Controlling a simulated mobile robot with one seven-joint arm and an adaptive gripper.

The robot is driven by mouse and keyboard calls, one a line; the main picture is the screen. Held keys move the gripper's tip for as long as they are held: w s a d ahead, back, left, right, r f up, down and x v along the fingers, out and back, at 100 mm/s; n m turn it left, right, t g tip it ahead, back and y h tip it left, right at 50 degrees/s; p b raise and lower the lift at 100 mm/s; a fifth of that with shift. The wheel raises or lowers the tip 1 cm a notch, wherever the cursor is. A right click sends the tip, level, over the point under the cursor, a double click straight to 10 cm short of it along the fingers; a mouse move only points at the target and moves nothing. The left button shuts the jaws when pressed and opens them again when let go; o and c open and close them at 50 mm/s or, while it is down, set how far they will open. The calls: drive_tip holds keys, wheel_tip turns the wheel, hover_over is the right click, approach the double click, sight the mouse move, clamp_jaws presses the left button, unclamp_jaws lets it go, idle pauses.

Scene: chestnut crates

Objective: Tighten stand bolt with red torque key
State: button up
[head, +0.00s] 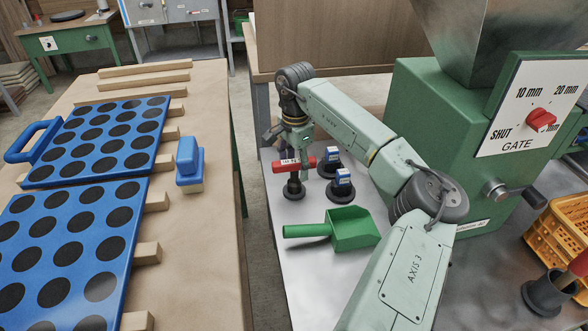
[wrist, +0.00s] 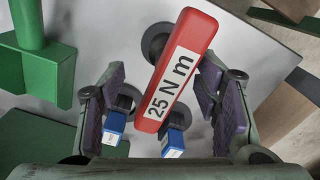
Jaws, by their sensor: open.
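The red torque key (head: 296,165), a T-shaped key with a red crossbar, stands upright in a round black holder (head: 293,190) on the metal bench. In the wrist view its red bar (wrist: 180,70) reads "25 N m". My gripper (head: 289,153) is just above it, pointing down. The purple-padded fingers are apart on either side of the bar, with gaps visible, so it is open. Two blue-topped keys (head: 329,163) (head: 340,186) stand in black holders close to the right. I cannot identify the stand bolt in these views.
A green scoop (head: 354,228) lies in front of the keys. A green hopper machine (head: 437,130) with a gate lever stands to the right, near a yellow crate (head: 561,240) and a dark flanged cup (head: 549,293). A wooden table (head: 208,225) with blue trays is at left, across a gap.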

sight(294, 177)
drive_tip(key=shift+w+a+f+p, duration=0.1)
drive_tip(key=shift+w+f+p, duration=0.1)
drive_tip(key=shift+f, duration=1.15)
drive_tip(key=shift+w+f+p, duration=0.1)
drive_tip(key=shift+f+p, duration=0.1)
drive_tip(key=shift+f, duration=1.1)
clamp_jaws()
